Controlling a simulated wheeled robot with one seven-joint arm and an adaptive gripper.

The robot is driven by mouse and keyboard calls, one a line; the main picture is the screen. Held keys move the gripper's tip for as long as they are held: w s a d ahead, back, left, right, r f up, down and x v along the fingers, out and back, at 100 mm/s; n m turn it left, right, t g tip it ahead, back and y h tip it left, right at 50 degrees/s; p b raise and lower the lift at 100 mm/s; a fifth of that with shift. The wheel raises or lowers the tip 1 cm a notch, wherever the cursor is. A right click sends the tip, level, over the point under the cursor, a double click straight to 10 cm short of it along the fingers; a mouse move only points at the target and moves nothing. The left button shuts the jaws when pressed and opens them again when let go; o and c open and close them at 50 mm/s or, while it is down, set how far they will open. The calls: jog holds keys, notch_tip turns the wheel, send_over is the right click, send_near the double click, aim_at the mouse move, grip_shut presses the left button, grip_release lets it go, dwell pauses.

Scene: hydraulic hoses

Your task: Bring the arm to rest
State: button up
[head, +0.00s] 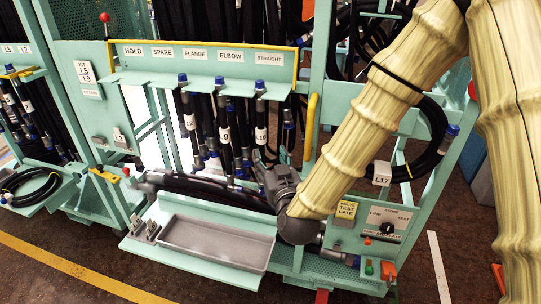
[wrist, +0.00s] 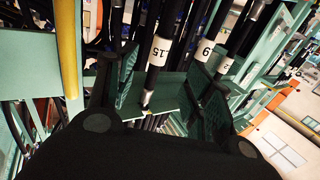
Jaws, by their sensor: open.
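My arm, in a cream ribbed sleeve, reaches down from the upper right in the head view. My gripper (head: 268,172) is at its end, in front of the hanging hoses and above the right end of the grey tray. In the wrist view my gripper (wrist: 165,98) has its two dark fingers spread wide. The hose tagged 15 (wrist: 158,55) appears between them, seemingly beyond the fingertips; I see no grip on it. The hoses tagged 9 (wrist: 203,50) and 12 (wrist: 226,65) hang to its right in that view.
A labelled hose rack (head: 200,70) stands behind my gripper. A grey tray (head: 215,245) sits on the green bench. A control panel (head: 385,228) with a knob and a hose tagged L17 (head: 430,160) are close to my forearm. A yellow handle (head: 311,127) stands near my gripper.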

jog(key=s+d+f+g+h, duration=0.1)
jog(key=s+d+f+g, duration=0.3)
jog(key=f, duration=0.7)
jog(key=s+d+f+m+g, duration=0.1)
jog(key=s+d+f+g, duration=0.1)
jog(key=s+f, duration=0.6)
jog(key=s+d+f+g+h, duration=0.1)
jog(key=s+d+f+g, duration=0.2)
jog(key=f, duration=1)
jog(key=s+d+f+g, duration=0.3)
jog(key=s+f, duration=0.1)
jog(key=s, duration=0.4)
jog(key=s+d+f+m+g+h, duration=0.1)
jog(key=s+d+f, duration=0.3)
jog(key=s, duration=0.4)
jog(key=s+d+f+g, duration=0.4)
jog(key=s+f, duration=0.1)
jog(key=s, duration=0.4)
jog(key=shift+m+g+h, duration=0.3)
jog(key=shift+m+h, duration=0.1)
